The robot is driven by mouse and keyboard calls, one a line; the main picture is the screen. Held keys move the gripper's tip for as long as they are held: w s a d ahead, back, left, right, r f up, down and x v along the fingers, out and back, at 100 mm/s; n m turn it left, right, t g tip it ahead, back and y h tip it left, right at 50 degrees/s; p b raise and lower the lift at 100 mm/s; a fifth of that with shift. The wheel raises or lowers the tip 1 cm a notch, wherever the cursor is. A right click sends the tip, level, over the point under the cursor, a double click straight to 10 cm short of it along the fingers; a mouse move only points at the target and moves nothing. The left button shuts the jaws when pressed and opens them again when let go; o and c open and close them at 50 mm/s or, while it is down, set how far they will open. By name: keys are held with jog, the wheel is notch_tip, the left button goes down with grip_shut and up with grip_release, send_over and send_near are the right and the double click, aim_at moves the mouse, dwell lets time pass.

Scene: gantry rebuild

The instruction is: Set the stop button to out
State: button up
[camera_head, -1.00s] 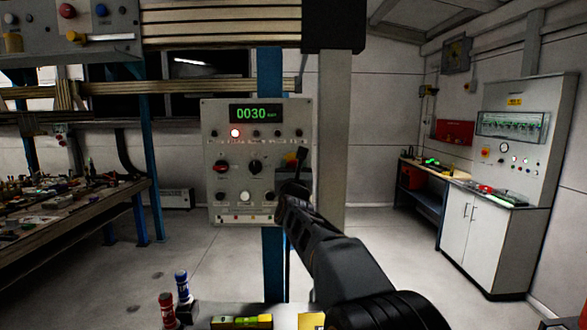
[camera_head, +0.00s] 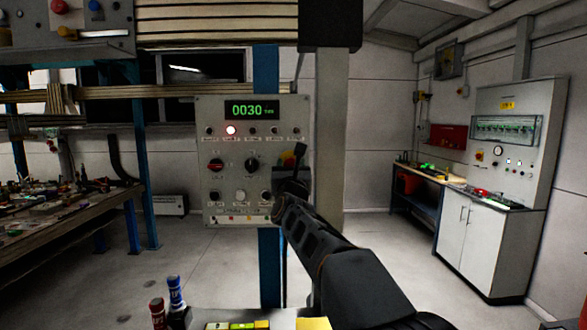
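A grey control panel (camera_head: 204,180) hangs on a blue post in the middle of the view. A small red and yellow patch (camera_head: 288,156) shows just behind the gripper. I cannot tell whether it is the stop button, nor its position. The finger opening is not clear.
A cluttered workbench (camera_head: 60,225) stands at the left. Another control box (camera_head: 60,40) is at the upper left, with a red and a blue button. Bottles (camera_head: 176,293) stand at the bottom. A white cabinet (camera_head: 470,235) is at the right. The floor between is clear.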

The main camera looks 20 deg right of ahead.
jog(key=shift+o, duration=0.7)
jog(key=shift+s+a, duration=0.1)
jog(key=shift+s, duration=0.05)
jog(key=shift+o, duration=1)
jog(key=shift+r, duration=0.1)
jog(key=b+v, duration=0.6)
jog(key=v, duration=0.7)
jog(key=shift+s+b, duration=0.3)
jog(key=shift+s, duration=0.05)
jog(key=shift+a+f, duration=0.1)
jog(key=shift+f, duration=0.1)
